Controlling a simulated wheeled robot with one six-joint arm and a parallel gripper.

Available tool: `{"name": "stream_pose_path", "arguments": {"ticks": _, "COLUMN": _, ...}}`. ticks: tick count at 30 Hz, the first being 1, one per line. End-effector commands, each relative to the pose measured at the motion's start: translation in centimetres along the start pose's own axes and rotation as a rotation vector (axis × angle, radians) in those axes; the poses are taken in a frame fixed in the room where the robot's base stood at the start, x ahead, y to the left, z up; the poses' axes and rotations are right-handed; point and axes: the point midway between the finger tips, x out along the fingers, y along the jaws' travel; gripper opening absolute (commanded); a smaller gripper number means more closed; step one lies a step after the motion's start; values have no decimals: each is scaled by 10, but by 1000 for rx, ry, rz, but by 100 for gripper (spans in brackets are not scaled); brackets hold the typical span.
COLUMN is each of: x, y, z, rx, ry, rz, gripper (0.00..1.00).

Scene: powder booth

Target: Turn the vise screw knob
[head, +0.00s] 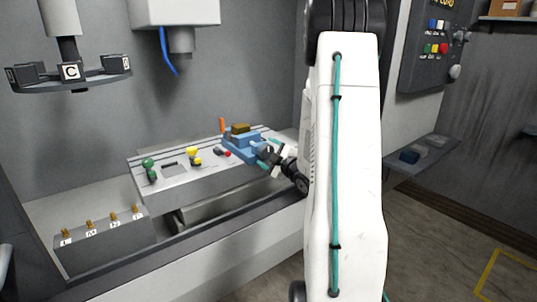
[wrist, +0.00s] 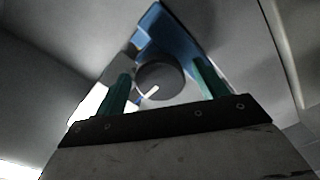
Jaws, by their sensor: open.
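The blue vise (head: 240,148) sits on the machine table in the head view, with a brown block (head: 240,129) on top. In the wrist view, the vise's blue body (wrist: 172,38) rises behind a round dark grey knob (wrist: 160,78) with a white mark on its face. My gripper (head: 265,155) is at the vise's near right end. In the wrist view its teal fingers (wrist: 160,88) are open, one on each side of the knob, with visible gaps. I cannot tell how deep the knob sits between them. In the head view the gripper hides the knob.
The slotted table (head: 190,184) also holds a green-knobbed part (head: 149,170), a yellow part (head: 193,156) and an orange upright handle (head: 222,125). A spindle (head: 181,40) hangs above. A tool carousel (head: 75,82) hangs at left. A control panel (head: 437,45) is at right.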

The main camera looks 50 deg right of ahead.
Motion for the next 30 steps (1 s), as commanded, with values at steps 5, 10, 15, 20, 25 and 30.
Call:
{"name": "stream_pose_path", "arguments": {"ticks": 5, "x": 1, "y": 0, "z": 0, "rx": 0, "ry": -1, "rz": 0, "gripper": 72}}
{"name": "stream_pose_path", "arguments": {"ticks": 10, "x": 1, "y": 0, "z": 0, "rx": 1, "ry": -1, "rz": 0, "gripper": 44}}
{"name": "stream_pose_path", "arguments": {"ticks": 15, "x": 1, "y": 0, "z": 0, "rx": 1, "ry": -1, "rz": 0, "gripper": 27}}
{"name": "stream_pose_path", "arguments": {"ticks": 20, "x": 1, "y": 0, "z": 0, "rx": 13, "ry": -1, "rz": 0, "gripper": 27}}
{"name": "stream_pose_path", "arguments": {"ticks": 25, "x": 1, "y": 0, "z": 0, "rx": 68, "ry": -1, "rz": 0, "gripper": 27}}
{"name": "stream_pose_path", "arguments": {"ticks": 30, "x": 1, "y": 0, "z": 0, "rx": 176, "ry": -1, "rz": -1, "gripper": 27}}
